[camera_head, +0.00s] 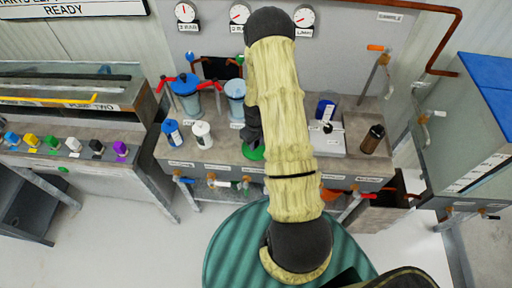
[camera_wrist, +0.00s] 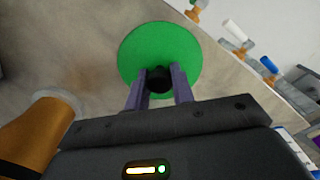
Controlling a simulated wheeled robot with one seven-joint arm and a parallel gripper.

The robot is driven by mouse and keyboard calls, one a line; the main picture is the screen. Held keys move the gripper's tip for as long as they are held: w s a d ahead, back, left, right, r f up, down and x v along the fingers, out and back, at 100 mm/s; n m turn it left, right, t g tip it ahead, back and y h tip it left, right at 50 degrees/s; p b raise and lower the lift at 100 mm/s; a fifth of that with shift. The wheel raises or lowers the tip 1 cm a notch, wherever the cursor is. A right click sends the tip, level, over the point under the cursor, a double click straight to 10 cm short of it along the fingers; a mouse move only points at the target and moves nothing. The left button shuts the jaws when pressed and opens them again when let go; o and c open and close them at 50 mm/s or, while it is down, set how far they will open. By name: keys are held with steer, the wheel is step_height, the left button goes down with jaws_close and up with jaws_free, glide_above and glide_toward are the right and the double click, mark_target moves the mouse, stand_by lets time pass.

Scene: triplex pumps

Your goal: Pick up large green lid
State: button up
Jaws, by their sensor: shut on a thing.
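The large green lid (camera_wrist: 158,50) is a round green disc with a dark knob (camera_wrist: 158,80) in the wrist view. My gripper (camera_wrist: 160,85) has its two fingers closed around this knob, one on each side. In the head view a small part of the green lid (camera_head: 253,152) shows beside my arm, near the front of the grey bench, and my gripper (camera_head: 252,138) is just above it. My forearm hides the rest of the lid. I cannot tell whether the lid touches the bench top.
On the bench (camera_head: 225,168) stand a blue-lidded container (camera_head: 186,92), a blue-and-white jar (camera_head: 172,132), a white jar (camera_head: 202,134) and a brown-and-black bottle (camera_head: 373,139). In the wrist view an orange-brown cylinder (camera_wrist: 42,130) is close at left. Valves line the bench's front edge.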

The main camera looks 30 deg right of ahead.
mark_target(256, 142)
steer(key=shift+r, duration=0.1)
step_height(256, 142, up, 10)
steer(key=shift+f+b, duration=0.1)
steer(key=shift+b, duration=0.85)
